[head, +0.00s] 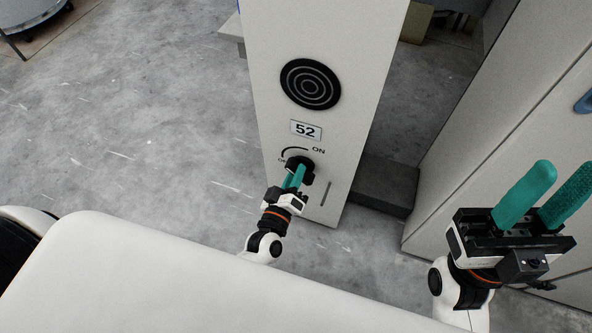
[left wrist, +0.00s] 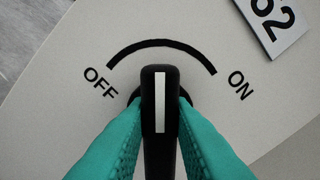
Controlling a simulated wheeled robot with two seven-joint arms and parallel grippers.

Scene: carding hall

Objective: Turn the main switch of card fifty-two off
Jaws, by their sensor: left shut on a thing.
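The main switch (head: 309,177) is a black rotary knob on the pale post (head: 345,45), below the plate reading 52 (head: 305,130). In the left wrist view its raised handle (left wrist: 160,100) bears a white line pointing about midway along the black arc, between OFF at the left and ON at the right. My left gripper (head: 297,174) is shut on the handle, its teal fingers on both sides; they hide part of the knob and of the OFF lettering in the head view. My right gripper (head: 560,180) is open and empty at the right, away from the post.
A round black grille (head: 310,84) sits above the number plate. A dark grey step or block (head: 386,186) lies right of the post, beside a large pale cabinet (head: 490,115). Bare concrete floor (head: 130,130) is free at the left.

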